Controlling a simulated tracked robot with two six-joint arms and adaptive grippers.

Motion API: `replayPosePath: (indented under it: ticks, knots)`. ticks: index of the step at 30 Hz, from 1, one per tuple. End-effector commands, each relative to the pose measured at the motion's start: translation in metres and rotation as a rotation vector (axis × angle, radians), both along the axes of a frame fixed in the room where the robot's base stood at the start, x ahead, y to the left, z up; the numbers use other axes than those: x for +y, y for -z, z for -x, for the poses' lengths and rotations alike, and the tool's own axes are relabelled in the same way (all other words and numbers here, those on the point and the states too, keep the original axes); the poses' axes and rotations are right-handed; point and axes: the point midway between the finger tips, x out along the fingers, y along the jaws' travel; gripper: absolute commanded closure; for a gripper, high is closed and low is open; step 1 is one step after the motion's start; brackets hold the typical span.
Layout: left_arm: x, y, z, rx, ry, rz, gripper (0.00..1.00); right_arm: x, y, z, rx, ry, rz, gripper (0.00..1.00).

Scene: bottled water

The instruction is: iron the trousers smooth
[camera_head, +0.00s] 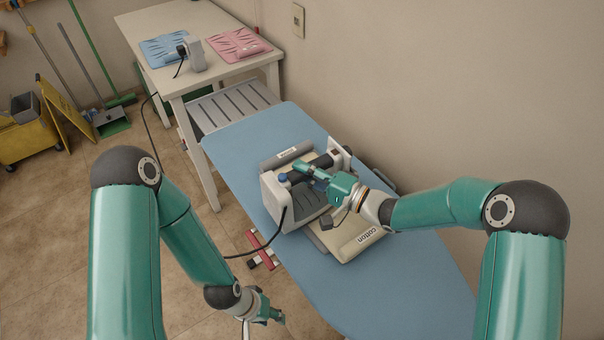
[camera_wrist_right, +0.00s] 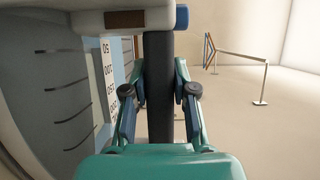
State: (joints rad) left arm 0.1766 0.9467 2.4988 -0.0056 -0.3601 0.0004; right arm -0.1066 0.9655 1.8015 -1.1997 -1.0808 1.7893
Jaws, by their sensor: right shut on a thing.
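A large grey and white iron (camera_head: 294,203) with a dark handle sits on the blue ironing board (camera_head: 240,150). Beneath it lies a flat beige piece (camera_head: 352,243) marked "cotton", which seems to be the folded trousers; the iron covers its middle. My right gripper (camera_head: 308,170) is shut on the iron's handle. In the right wrist view, its fingers (camera_wrist_right: 160,88) close from both sides on the dark handle bar (camera_wrist_right: 158,55), beside the iron's lined grey side (camera_wrist_right: 60,95). My left gripper (camera_head: 277,317) hangs empty, low beside the board's left edge; its finger opening is unclear.
A black cord (camera_head: 268,243) runs from the iron to the left, behind my left arm. The white table (camera_head: 160,18) at the back holds a creased blue folded cloth (camera_head: 160,50), a pink one (camera_head: 237,44) and a plugged-in socket block (camera_head: 194,55). The wall bounds the board's right side.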

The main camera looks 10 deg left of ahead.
Motion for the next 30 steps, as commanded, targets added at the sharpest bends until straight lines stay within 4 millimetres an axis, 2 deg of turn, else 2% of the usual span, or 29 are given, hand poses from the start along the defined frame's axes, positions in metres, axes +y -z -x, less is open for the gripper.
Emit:
replayPosePath:
  ticks: [20, 30]
  knots:
    - [0.000, -0.002, 0.000, 0.000, 0.000, 0.000, 0.60, -0.023, -0.002, -0.023, -0.009, 0.004, -0.001, 1.00]
    - [0.000, -0.001, 0.000, 0.000, 0.000, 0.000, 0.60, -0.018, -0.002, -0.025, -0.009, 0.002, -0.001, 1.00]
